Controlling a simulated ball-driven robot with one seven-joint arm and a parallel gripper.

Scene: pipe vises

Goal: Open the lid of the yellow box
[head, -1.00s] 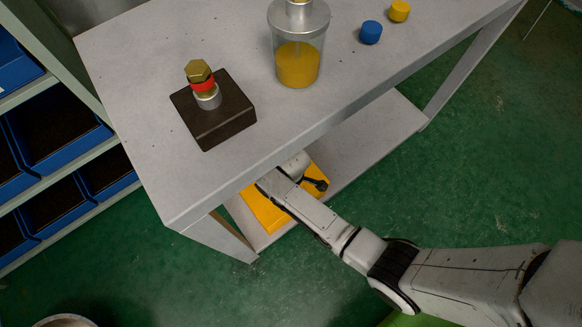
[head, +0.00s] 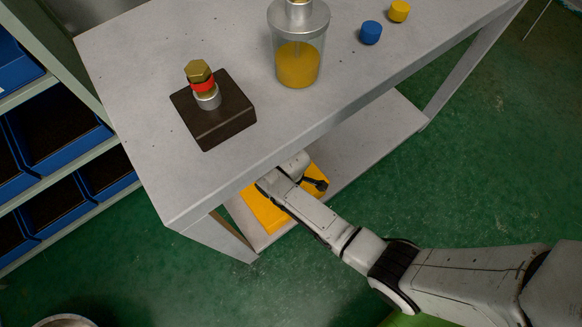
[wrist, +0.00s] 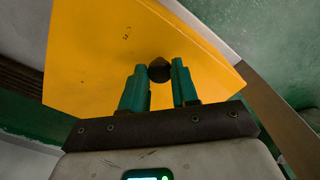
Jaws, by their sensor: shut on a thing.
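The yellow box (head: 264,212) sits on the lower shelf of the grey table, partly hidden by the tabletop edge and my arm. In the wrist view its flat yellow face (wrist: 90,60) fills much of the picture, with a dark round knob (wrist: 160,70) on it. My gripper (wrist: 159,72) has its two green fingers on either side of the knob, shut on it. In the head view the fingertips are hidden under the table edge. I cannot tell whether the lid is raised.
The table edge (head: 335,122) hangs over my arm. On top stand a dark block with a bolt (head: 212,110), a jar with yellow contents (head: 298,62), a blue cap (head: 370,32) and a yellow cap (head: 399,11). Shelves with blue bins (head: 50,140) stand left. The lower shelf (head: 375,135) is bare at right.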

